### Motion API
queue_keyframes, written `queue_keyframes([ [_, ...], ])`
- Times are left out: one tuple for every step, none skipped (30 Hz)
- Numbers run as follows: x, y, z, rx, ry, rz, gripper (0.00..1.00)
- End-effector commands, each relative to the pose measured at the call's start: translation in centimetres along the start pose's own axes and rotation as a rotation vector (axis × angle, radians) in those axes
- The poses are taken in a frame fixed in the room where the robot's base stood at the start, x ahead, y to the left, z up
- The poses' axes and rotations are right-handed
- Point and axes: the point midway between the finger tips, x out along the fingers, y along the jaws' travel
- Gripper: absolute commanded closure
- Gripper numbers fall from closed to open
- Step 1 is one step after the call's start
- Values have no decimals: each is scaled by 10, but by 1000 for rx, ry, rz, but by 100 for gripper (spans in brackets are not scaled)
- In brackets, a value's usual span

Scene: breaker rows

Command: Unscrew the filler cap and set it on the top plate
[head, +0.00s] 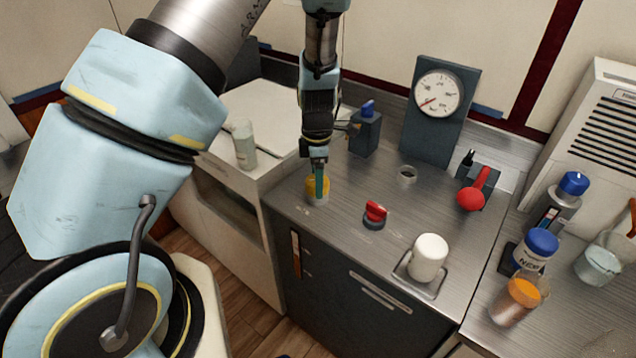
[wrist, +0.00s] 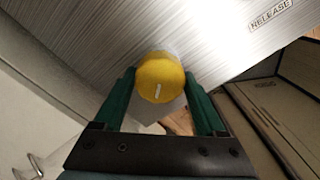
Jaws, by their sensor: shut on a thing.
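The yellow filler cap (head: 318,187) is near the left edge of the steel top plate (head: 345,237). My gripper (head: 319,178) points down over it, with its green fingers on either side. In the wrist view the cap (wrist: 159,78) shows a short white mark and sits between the two fingertips of my gripper (wrist: 160,92), which is shut on it. A pale grey part shows under the cap. Whether the cap is still threaded on it, I cannot tell.
A red knob (head: 376,213) and an empty grey ring (head: 407,175) stand right of the cap. A white cylinder (head: 428,257) is at the front, a red-ended lever (head: 471,198) at right, a gauge (head: 438,93) behind. Bare plate lies between them.

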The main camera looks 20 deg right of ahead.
Motion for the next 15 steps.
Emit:
queue_keyframes([
  [0,0,0,-8,0,0,76],
  [0,0,0,-9,0,0,76],
  [0,0,0,-8,0,0,76],
  [0,0,0,-7,0,0,76],
  [0,0,0,-6,0,0,76],
  [0,0,0,-6,0,0,76],
  [0,0,0,-5,0,0,76],
  [0,0,0,-5,0,0,76],
  [0,0,0,-4,0,0,76],
  [-1,0,0,-4,0,0,76],
  [-1,0,0,-3,0,0,76],
  [-2,0,0,-3,0,1,76],
  [-3,0,0,-3,0,1,76],
  [-4,0,0,-2,0,1,76],
  [-6,0,0,-2,0,1,76],
])
